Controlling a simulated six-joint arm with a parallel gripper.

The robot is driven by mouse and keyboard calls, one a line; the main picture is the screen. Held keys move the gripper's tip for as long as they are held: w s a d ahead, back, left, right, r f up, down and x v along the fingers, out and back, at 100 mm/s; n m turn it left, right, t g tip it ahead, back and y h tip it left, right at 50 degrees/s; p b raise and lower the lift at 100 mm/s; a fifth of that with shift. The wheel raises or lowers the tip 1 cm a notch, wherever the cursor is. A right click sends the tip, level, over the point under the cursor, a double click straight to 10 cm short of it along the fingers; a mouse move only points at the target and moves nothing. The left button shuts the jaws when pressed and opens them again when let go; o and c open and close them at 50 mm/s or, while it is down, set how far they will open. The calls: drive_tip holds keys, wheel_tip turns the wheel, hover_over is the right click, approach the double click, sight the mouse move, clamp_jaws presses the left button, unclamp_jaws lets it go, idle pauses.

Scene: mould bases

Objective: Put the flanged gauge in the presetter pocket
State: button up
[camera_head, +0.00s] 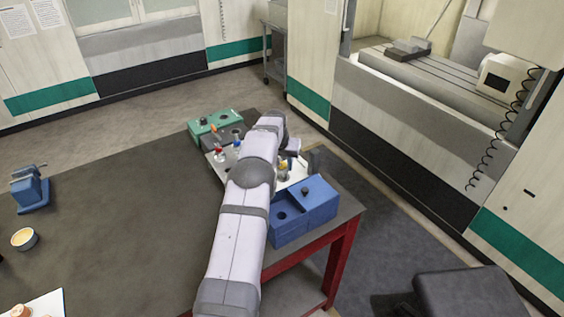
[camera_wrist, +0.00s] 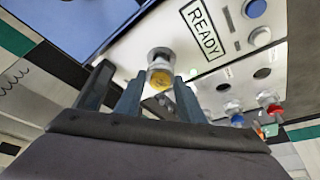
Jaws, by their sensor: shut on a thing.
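My gripper (camera_wrist: 160,88) shows in the wrist view with its dark fingers shut on a small silver and yellow piece (camera_wrist: 161,72), which looks like the flanged gauge. The piece is over the pale plate (camera_wrist: 135,38), beside the READY label; I cannot tell whether it touches the plate. In the head view my arm hides most of the gripper, and a yellow spot shows near its end. Which opening is the presetter pocket is not clear. The blue block (camera_head: 320,192) has a round hole in its lower left step and a dark round spot on its higher step.
Several red and blue knobbed pieces (camera_wrist: 268,98) and open holes are on the pale plate. A green block (camera_head: 200,127) is behind it. A blue vice (camera_head: 31,192) and a small bowl (camera_head: 24,239) are at the left. The table's middle left (camera_head: 130,200) is clear.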

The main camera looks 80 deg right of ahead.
drive_tip(key=shift+f+b, duration=0.65)
drive_tip(key=shift+f, duration=0.6)
drive_tip(key=o, duration=1.4)
drive_tip(key=shift+o, duration=0.2)
drive_tip(key=shift+f, duration=0.2)
drive_tip(key=shift+b+v, duration=1.85)
drive_tip(key=shift+v, duration=1.9)
